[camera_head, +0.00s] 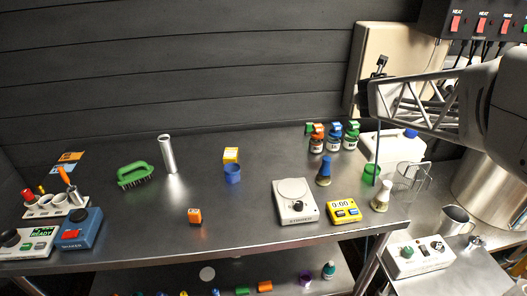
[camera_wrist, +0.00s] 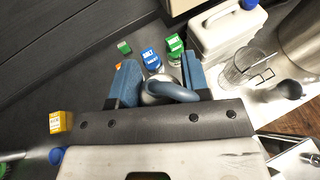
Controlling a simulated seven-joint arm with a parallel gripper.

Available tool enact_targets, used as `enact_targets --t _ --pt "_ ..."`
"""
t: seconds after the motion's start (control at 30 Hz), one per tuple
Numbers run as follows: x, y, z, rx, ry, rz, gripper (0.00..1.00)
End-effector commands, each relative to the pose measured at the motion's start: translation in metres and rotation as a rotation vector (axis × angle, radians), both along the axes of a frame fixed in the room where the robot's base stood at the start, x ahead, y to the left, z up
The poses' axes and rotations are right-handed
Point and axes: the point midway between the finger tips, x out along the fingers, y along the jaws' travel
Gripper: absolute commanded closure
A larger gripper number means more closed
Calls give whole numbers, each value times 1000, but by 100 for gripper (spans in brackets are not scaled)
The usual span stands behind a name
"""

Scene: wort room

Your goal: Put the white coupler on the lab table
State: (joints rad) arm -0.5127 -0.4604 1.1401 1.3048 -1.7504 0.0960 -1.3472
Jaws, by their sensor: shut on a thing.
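The gripper's body hides the near side of the piece. The lab table (camera_head: 130,215) is the dark metal bench across the head view.
Several capped jars (camera_head: 333,142) and a white canister (camera_head: 395,149) stand at the back right. A green brush (camera_head: 135,174) and metal cylinder (camera_head: 167,155) are further left. The table's middle has free room.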

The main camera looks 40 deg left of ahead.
Motion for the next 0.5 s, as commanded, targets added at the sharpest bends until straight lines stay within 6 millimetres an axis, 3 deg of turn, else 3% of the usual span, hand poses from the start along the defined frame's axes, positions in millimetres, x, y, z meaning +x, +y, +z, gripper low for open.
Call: enact_targets --t 0.5 --pt "-7 32 1 2 2 116 81"
